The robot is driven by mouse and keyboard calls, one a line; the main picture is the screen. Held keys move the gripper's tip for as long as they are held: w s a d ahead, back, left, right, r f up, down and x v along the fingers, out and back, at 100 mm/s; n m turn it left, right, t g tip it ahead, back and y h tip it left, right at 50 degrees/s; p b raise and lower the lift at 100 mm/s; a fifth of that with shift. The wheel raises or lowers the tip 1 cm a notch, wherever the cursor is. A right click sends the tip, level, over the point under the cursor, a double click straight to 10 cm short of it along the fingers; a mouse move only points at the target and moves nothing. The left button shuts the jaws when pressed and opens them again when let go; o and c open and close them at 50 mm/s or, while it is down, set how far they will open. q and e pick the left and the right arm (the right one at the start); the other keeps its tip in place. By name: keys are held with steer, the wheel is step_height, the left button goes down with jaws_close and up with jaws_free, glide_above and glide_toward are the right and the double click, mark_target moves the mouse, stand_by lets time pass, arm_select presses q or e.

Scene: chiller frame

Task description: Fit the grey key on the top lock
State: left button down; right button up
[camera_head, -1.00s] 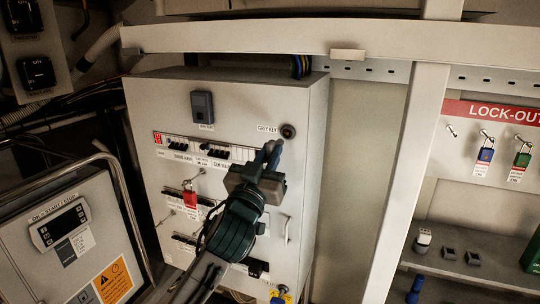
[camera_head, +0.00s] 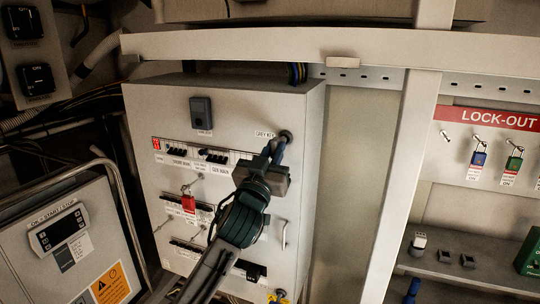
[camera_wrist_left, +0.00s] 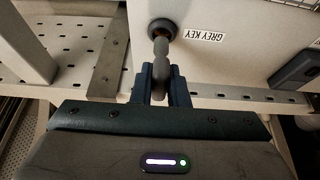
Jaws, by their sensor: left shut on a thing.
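The top lock (camera_head: 286,135) is a dark round lock at the upper right of the grey cabinet's front, beside a "GREY KEY" label. It also shows in the left wrist view (camera_wrist_left: 163,28). My left gripper (camera_head: 276,150) is just below and in front of it. In the left wrist view my left gripper (camera_wrist_left: 156,80) is shut on the grey key (camera_wrist_left: 162,58), whose far end reaches the lock's face. I cannot tell how deep the key sits in the lock. My right gripper is not in view.
The cabinet (camera_head: 230,115) carries switches and a red padlock (camera_head: 188,203) left of my arm. A pale upright post (camera_head: 405,180) stands to the right. A beam (camera_head: 270,42) crosses above. A lock-out board (camera_head: 490,150) with padlocks and a shelf are at far right.

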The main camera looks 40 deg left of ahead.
arm_select(q)
steer(key=shift+w+a, duration=0.1)
steer(key=shift+w, duration=0.3)
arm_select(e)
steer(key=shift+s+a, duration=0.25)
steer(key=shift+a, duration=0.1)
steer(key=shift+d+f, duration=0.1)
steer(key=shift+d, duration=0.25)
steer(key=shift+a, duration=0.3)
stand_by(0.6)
arm_select(q)
steer(key=shift+w, duration=0.1)
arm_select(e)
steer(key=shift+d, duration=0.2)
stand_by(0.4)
arm_select(q)
steer(key=shift+w+a, duration=0.1)
steer(key=shift+w, duration=0.25)
steer(key=c, duration=1.3)
jaws_free()
steer(key=shift+c, duration=0.2)
steer(key=shift+f, duration=0.1)
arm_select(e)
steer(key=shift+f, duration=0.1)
